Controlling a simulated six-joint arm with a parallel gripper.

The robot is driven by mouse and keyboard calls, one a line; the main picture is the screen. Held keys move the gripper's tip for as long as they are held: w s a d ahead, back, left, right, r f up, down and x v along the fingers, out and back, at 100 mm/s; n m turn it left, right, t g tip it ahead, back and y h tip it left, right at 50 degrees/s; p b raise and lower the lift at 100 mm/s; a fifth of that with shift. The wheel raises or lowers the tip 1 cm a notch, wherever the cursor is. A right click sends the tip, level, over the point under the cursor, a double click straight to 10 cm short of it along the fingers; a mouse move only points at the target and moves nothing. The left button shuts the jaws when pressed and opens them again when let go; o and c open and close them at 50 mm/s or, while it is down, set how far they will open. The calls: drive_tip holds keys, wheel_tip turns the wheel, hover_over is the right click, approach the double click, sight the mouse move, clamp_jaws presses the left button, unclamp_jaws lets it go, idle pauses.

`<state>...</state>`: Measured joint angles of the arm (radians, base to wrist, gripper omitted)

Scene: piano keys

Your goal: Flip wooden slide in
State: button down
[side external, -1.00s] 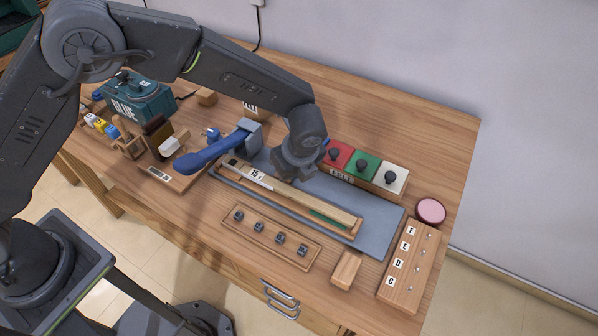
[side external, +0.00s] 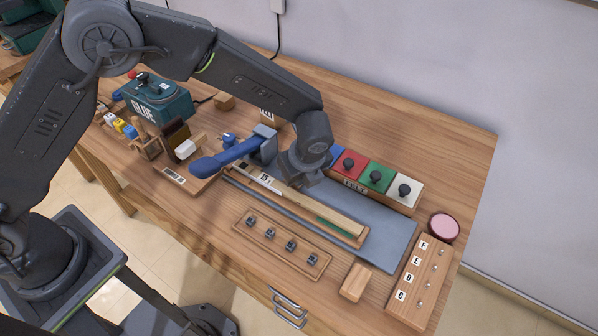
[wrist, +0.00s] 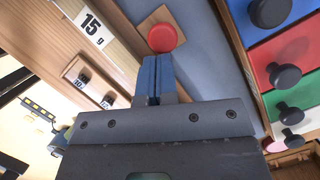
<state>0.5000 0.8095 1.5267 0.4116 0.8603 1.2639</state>
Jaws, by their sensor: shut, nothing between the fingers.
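A long wooden key stick (side external: 322,211) with a "15 g" label lies in a wooden tray on the grey-blue mat. Its label also shows at upper left in the wrist view (wrist: 90,27). My gripper (side external: 305,183) is low beside the stick's far side. In the wrist view my gripper (wrist: 159,62) has its blue fingers together and empty. Just beyond the tips is a red round knob (wrist: 163,38) on a small wooden piece (wrist: 150,24), possibly the slide. I cannot tell whether the tips touch the knob. My wrist hides this spot in the side view.
A clamp with a blue lever (side external: 226,157) stands left of my gripper. Felt boxes with black knobs (side external: 376,176) stand behind. A weight tray (side external: 282,243) is in front; a block lettered F, E, D, C (side external: 418,284) is right. The mat's right end (side external: 392,243) is clear.

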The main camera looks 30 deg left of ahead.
drive_tip(key=d, duration=0.1)
drive_tip(key=s+d, duration=0.1)
drive_tip(key=shift+s+d+r, duration=0.1)
drive_tip(key=shift+d+r, duration=0.2)
drive_tip(key=shift+d, duration=0.05)
drive_tip(key=v, duration=1)
wheel_tip(320, 180, up, 8)
drive_tip(key=n+h, duration=0.1)
drive_tip(key=n, duration=0.4)
hover_over(302, 192)
drive_tip(key=s+a, duration=0.3)
drive_tip(key=s, duration=0.1)
drive_tip(key=s+a+r+n+t+h, duration=0.1)
drive_tip(key=s+a+r+n, duration=0.4)
drive_tip(key=a+r+n, duration=0.15)
drive_tip(key=s+a+n+t+h, duration=0.1)
drive_tip(key=s+a+n+t, duration=0.2)
drive_tip(key=s+a+n, duration=0.6)
drive_tip(key=s+n, duration=0.3)
drive_tip(key=s, duration=0.1)
drive_tip(key=shift+s+a+r, duration=0.2)
drive_tip(key=shift+r, duration=0.05)
drive_tip(key=c, duration=1.8)
unclamp_jaws()
drive_tip(key=shift+c, duration=0.2)
